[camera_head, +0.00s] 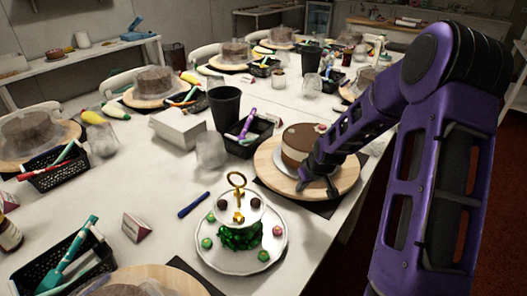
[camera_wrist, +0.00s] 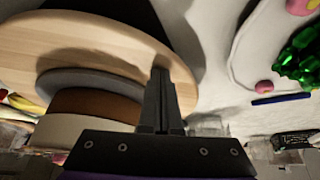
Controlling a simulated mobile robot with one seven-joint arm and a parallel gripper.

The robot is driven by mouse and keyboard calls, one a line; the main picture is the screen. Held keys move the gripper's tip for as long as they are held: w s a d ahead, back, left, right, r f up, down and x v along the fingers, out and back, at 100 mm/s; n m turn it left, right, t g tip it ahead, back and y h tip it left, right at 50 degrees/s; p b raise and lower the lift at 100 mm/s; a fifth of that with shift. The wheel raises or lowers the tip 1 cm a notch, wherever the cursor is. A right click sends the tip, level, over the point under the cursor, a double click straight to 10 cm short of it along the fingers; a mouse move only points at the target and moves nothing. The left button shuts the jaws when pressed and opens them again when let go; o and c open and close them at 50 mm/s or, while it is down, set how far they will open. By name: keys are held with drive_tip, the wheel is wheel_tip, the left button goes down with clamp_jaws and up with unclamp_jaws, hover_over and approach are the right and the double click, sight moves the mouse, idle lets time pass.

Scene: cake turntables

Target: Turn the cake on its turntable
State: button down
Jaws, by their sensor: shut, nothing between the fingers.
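A round cake (camera_head: 297,143) with brown sides, a pale band and a decorated top stands on a round wooden turntable (camera_head: 345,180) at the right of the long table. In the wrist view the cake (camera_wrist: 95,103) shows at the lower left, with the pale wooden turntable disc (camera_wrist: 60,40) beside it. My gripper (camera_head: 318,186) is shut and empty, pointing down at the near right side of the cake. Its fingers (camera_wrist: 160,85) overlap the turntable in the wrist view. I cannot tell whether they touch the wood. My arm hides the cake's right side.
A white tiered plate (camera_head: 225,258) with sweets stands close to the front left of the turntable. A black basket (camera_head: 245,140), a dark cup (camera_head: 224,107) and a clear glass (camera_head: 211,150) stand behind. The table's right edge is near.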

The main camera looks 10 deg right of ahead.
sight(316, 191)
drive_tip(key=shift+s+d+p, duration=0.2)
drive_tip(key=shift+d+p, duration=0.2)
drive_tip(key=shift+d, duration=0.55)
drive_tip(key=shift+s+d+p, duration=0.25)
drive_tip(key=shift+d+p, duration=0.2)
drive_tip(key=shift+d, duration=0.5)
drive_tip(key=shift+s+d+p, duration=0.2)
drive_tip(key=shift+d+p, duration=0.2)
drive_tip(key=shift+d, duration=0.55)
drive_tip(key=shift+r+p, duration=1.2)
drive_tip(key=shift+r, duration=0.3)
drive_tip(key=shift+f, duration=0.1)
